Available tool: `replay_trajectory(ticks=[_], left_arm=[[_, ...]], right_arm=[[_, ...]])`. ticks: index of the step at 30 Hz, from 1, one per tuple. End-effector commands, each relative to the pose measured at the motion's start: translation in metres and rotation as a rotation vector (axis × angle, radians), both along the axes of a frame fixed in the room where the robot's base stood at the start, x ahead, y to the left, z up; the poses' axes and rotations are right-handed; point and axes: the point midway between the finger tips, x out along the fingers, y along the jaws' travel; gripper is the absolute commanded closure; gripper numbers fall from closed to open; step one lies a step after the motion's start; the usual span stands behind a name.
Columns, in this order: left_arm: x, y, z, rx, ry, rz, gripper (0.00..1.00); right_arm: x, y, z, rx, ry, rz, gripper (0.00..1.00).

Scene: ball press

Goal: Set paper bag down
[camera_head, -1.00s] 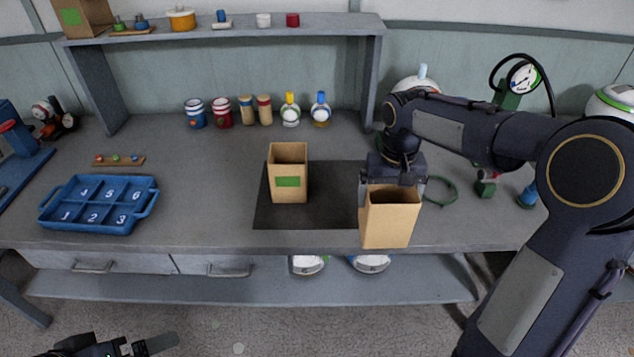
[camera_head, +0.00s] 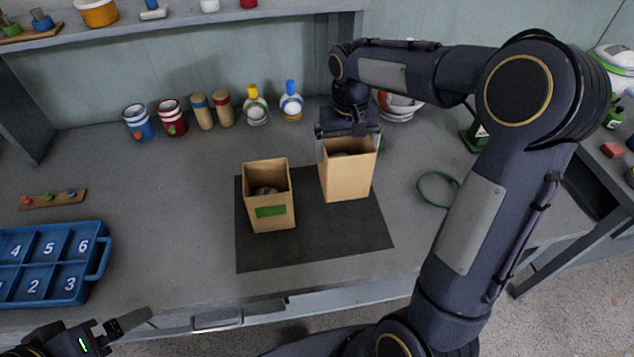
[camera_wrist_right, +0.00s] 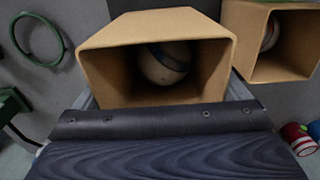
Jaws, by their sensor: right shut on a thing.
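A plain brown paper bag (camera_head: 347,178) stands upright with its open top up, over the back right of the dark mat (camera_head: 320,236). My right gripper (camera_head: 348,138) is shut on its rim. I cannot tell whether its bottom touches the mat. In the right wrist view this bag (camera_wrist_right: 108,62) holds a pale ball (camera_wrist_right: 165,66) with a blue band, and a finger shows at each side. A second paper bag (camera_head: 284,216) with a green label stands just left of it, apart, with something round inside. My left gripper (camera_head: 118,330) is at the lower left, empty.
A blue numbered tray (camera_head: 98,262) lies at left. Jars and flasks (camera_head: 204,112) line the back, under a shelf (camera_head: 180,28). A green ring (camera_head: 424,190) lies right of the mat. The front of the mat is bare.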

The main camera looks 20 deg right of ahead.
Motion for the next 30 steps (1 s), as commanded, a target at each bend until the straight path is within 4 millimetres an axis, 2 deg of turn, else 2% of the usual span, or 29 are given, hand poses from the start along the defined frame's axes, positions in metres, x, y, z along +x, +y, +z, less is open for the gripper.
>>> replay_trajectory(ticks=[4,16,29,30], left_arm=[[0.0,0.0,0.001,0.0,0.0,0.0,0.0],[0.0,0.0,0.004,0.0,0.0,0.0,0.0],[0.0,0.0,0.001,0.0,0.0,0.0,0.0],[0.0,0.0,0.0,0.0,0.0,0.0,0.0]], right_arm=[[-0.001,-0.001,-0.029,-0.001,0.004,-0.001,0.38],[-0.001,0.0,-0.077,0.0,0.003,0.0,0.38],[0.0,0.0,-0.087,0.0,0.0,0.0,0.38],[0.0,0.0,-0.087,0.0,0.0,0.0,0.04]])
